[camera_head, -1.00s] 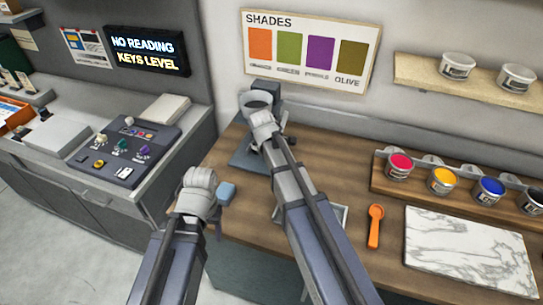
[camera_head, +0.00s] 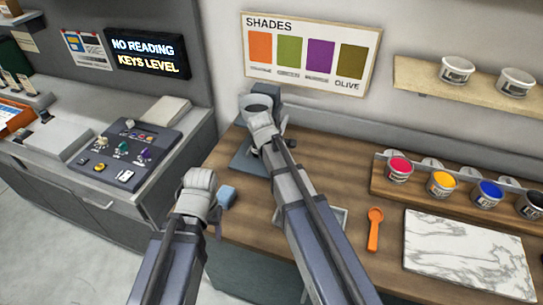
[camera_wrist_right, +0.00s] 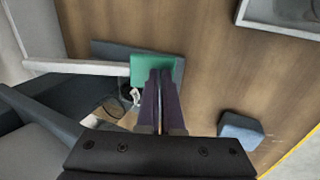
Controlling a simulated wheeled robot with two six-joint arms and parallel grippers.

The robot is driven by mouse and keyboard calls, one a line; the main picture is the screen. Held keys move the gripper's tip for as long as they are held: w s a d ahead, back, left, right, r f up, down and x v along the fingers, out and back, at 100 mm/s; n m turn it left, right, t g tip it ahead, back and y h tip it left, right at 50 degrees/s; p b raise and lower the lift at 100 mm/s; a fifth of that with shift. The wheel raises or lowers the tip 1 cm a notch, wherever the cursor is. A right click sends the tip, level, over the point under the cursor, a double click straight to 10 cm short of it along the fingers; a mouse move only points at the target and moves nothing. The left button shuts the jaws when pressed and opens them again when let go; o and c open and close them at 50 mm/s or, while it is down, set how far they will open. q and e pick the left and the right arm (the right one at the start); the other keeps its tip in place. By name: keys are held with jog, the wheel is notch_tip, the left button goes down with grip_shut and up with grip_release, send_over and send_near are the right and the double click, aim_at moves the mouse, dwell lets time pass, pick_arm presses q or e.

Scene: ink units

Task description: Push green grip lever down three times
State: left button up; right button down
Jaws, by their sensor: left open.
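The green grip (camera_wrist_right: 143,68) shows in the right wrist view, at the end of a pale lever bar. It is above a grey base plate (camera_wrist_right: 112,48). The grey press-like device (camera_head: 262,100) stands at the back left of the wooden table in the head view; my right arm hides its front and grip. My right gripper (camera_wrist_right: 161,74) has its dark fingers together, their tips overlapping the green grip's lower edge; contact is unclear. My left gripper (camera_head: 205,194) is open near the table's left front edge, its fingers mostly hidden by the wrist.
A blue block (camera_head: 227,196) lies near the table's left edge, beside my left gripper. An orange spoon (camera_head: 374,230), a marble slab (camera_head: 468,255) and a rack of paint pots (camera_head: 440,183) are on the right. A control panel (camera_head: 125,152) stands left on another counter.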

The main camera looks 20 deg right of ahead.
jog(key=s+p+v, duration=0.1)
jog(key=p+v, duration=0.9)
jog(key=v, duration=0.2)
jog(key=shift+a, duration=0.4)
jog(key=shift+s, duration=0.1)
jog(key=w+d+r+g+y+p, duration=0.1)
jog(key=w+d+r+p, duration=0.1)
jog(key=r+p, duration=0.3)
jog(key=w+d+r+g+y+p, duration=0.1)
jog(key=w+d+r+g+p, duration=0.1)
jog(key=w+r+p, duration=0.2)
jog(key=r+p, duration=0.1)
jog(key=p, duration=0.2)
jog(key=shift+r+g, duration=0.3)
jog(key=shift+w+f, duration=0.1)
notch_tip(320, 180, down, 14)
jog(key=b, duration=1.3)
jog(key=shift+b, duration=0.4)
